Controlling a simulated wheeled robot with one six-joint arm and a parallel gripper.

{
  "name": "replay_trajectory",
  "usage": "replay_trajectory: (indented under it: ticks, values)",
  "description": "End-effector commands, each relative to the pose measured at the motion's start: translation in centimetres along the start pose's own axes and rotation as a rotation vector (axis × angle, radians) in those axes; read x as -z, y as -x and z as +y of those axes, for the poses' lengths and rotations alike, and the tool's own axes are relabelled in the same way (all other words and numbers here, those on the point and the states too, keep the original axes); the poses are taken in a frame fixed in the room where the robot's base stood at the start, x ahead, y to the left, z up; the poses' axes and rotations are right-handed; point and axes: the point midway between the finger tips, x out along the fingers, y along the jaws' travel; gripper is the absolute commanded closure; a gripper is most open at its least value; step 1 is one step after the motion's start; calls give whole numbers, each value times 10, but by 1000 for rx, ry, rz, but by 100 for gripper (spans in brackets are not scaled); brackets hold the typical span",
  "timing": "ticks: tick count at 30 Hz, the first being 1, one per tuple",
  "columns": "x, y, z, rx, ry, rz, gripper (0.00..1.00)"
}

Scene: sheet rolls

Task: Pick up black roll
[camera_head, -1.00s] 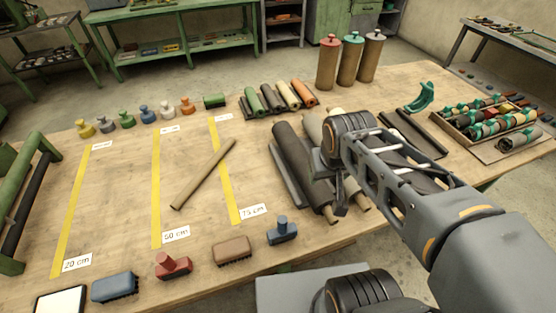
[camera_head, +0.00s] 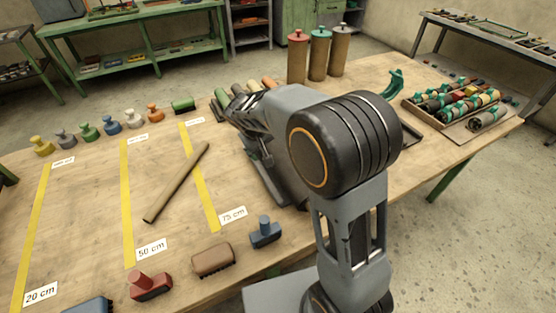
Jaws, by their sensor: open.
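Dark rolls lie mid-table, mostly hidden behind my arm; a dark length (camera_head: 268,186) shows at its left edge. Another dark roll end (camera_head: 412,136) shows just right of my arm's large joint. I cannot tell which one is the black roll. My forearm reaches left over the middle of the table, and my gripper is hidden behind it, so its place against the rolls does not show.
Stamps and brushes, such as a blue stamp (camera_head: 265,233), line the front edge. A box of rolls (camera_head: 453,103) and a teal tape holder (camera_head: 394,80) stand at the right. Capped brown cylinders (camera_head: 319,54) stand behind.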

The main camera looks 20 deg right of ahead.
Motion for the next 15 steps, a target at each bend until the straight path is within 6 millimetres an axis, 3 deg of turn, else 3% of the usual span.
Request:
replay_trajectory:
  ticks: [15]
  values:
    - [0, -48, -1, 1, -1, -5, 0]
